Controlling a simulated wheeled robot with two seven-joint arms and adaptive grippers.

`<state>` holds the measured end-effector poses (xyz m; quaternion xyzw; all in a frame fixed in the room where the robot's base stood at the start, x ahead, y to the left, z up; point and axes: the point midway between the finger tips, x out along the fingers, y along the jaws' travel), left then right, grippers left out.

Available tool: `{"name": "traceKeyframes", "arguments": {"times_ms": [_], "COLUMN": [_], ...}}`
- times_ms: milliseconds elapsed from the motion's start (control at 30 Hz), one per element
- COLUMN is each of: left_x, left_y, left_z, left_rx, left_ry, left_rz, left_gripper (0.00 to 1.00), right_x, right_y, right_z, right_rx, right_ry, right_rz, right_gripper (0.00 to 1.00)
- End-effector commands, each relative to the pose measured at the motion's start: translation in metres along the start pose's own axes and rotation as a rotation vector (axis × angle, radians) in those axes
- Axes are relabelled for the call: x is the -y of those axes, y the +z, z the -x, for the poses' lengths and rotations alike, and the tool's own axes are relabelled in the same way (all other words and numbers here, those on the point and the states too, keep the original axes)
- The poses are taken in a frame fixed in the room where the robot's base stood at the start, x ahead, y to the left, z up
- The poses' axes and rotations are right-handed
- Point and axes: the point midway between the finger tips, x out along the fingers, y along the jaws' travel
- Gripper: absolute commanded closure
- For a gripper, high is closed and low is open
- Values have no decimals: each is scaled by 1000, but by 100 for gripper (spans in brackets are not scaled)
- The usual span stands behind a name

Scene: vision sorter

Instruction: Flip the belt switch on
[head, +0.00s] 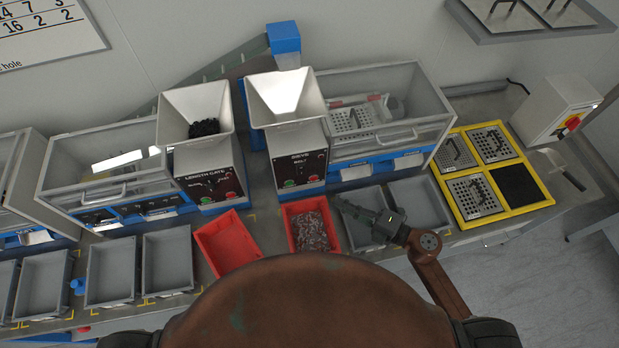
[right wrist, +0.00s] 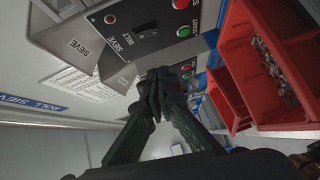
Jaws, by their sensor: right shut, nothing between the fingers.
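The belt switch (right wrist: 148,34) is a small toggle on the black sieve panel marked BELT in the right wrist view. Which way it is tipped I cannot tell. The sieve panel (head: 298,163) also shows in the head view, on the front of the middle hopper machine, with the switch too small to read. My right gripper (head: 343,204) is shut and empty, below and right of that panel, over the bins. In the right wrist view its closed fingertips (right wrist: 154,80) lie below the switch in the picture and cover part of the panelling behind. My left gripper is not in view.
A red bin of small parts (head: 303,203) and an empty red bin (head: 228,252) stand in front. Grey bins (head: 166,272) line the bench edge. A yellow tray rack (head: 527,206) and a white box with a red knob (head: 556,108) stand right.

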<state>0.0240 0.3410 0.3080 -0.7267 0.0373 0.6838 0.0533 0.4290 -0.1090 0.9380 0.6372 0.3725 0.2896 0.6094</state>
Motion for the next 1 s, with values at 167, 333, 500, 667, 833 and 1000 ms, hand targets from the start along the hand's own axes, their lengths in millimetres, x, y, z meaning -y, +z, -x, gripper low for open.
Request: {"name": "traceKeyframes", "arguments": {"times_ms": [167,333,500,667,833,1000], "left_x": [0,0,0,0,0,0], "left_y": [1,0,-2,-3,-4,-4], "left_z": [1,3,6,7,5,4], "left_rx": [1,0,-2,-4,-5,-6], "left_ry": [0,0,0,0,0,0], "left_rz": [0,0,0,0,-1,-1], "left_gripper": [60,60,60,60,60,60], "right_x": [0,-2,-2,-1,0,0], "right_y": [-1,-1,-1,-2,14,24], "right_z": [-6,-28,-64,-97,-118,-128], "right_rx": [-3,-4,-6,-6,-4,-5], "right_ry": [0,2,2,2,-1,-1], "right_rz": [3,4,5,4,4,4], "right_gripper": [100,100,100,100,100,100]}}
